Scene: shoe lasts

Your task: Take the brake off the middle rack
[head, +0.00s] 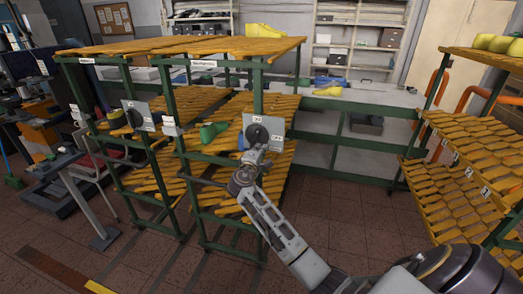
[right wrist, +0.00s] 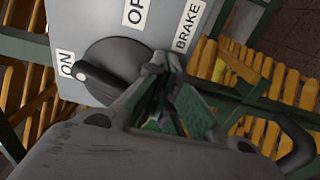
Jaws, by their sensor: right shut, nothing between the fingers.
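The middle rack (head: 215,150) has a green frame and orange slatted shelves. On its front post is a grey brake plate (head: 277,124), which fills the upper part of the right wrist view (right wrist: 105,22). The plate has a round dark knob (right wrist: 125,58) with labels ON, a partly cut-off "OF", and BRAKE. The knob's lever (right wrist: 92,78) has its end beside the ON label. My right gripper (right wrist: 168,88) is shut and empty, its fingertips at the knob's edge, overlapping it in view; contact cannot be told. It also shows in the head view (head: 256,156). My left gripper is out of view.
A similar rack (head: 105,135) with its own brake plate (head: 147,118) stands to the left. Another rack (head: 470,155) with numbered shelves stands at the right. Green and yellow lasts lie on shelves and the back bench. The tiled floor between the racks is clear.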

